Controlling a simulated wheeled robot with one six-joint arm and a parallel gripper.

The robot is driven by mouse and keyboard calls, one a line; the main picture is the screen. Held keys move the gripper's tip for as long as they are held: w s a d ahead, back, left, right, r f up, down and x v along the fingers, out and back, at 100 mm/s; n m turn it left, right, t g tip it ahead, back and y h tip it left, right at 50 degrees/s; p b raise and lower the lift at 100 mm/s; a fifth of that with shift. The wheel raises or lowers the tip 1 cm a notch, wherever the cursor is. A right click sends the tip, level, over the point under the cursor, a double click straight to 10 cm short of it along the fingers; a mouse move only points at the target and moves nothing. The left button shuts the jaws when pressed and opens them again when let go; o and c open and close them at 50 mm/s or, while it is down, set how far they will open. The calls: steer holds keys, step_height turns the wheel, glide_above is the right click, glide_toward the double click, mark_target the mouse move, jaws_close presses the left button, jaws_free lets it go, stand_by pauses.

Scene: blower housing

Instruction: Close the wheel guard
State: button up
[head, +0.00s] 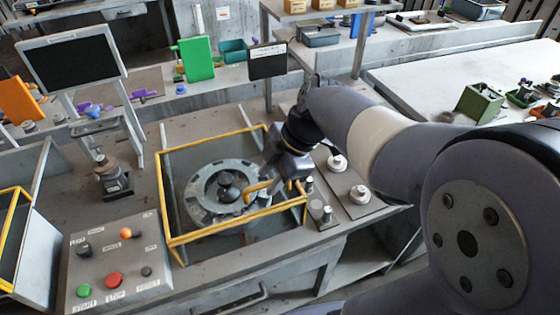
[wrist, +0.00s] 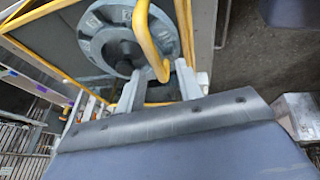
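The wheel guard (head: 205,232) is a yellow-edged frame around a grey slotted wheel (head: 197,208) with a dark hub, on the bench in the middle of the head view. How far the guard stands open I cannot tell. A bent yellow handle (head: 258,187) shows beside the wheel; it also shows in the wrist view (wrist: 147,42). My gripper (head: 272,178) is above the guard's right part, and my arm hides some of that side. In the wrist view my gripper (wrist: 160,88) has its two fingers apart, with the handle's bent end between or just beyond them. Contact is not visible.
A control panel (head: 117,268) with green, red and orange buttons lies left of the guard. Metal knobs on plates (head: 358,195) stand close on the right. A dark sign (head: 267,61) and a green board (head: 196,58) stand behind. A tilted screen (head: 72,62) is at the back left.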

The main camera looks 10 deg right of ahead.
steer(key=v, duration=0.9)
steer(key=shift+d+r, duration=0.15)
steer(key=shift+r, duration=0.1)
steer(key=shift+s, duration=0.1)
steer(key=x, duration=1)
steer(key=shift+f, duration=0.1)
steer(key=shift+w+a+f, duration=0.25)
steer(key=shift+w+a+p, duration=0.1)
steer(key=shift+w+p, duration=0.4)
steer(key=shift+w, duration=0.3)
steer(key=shift+r, duration=0.1)
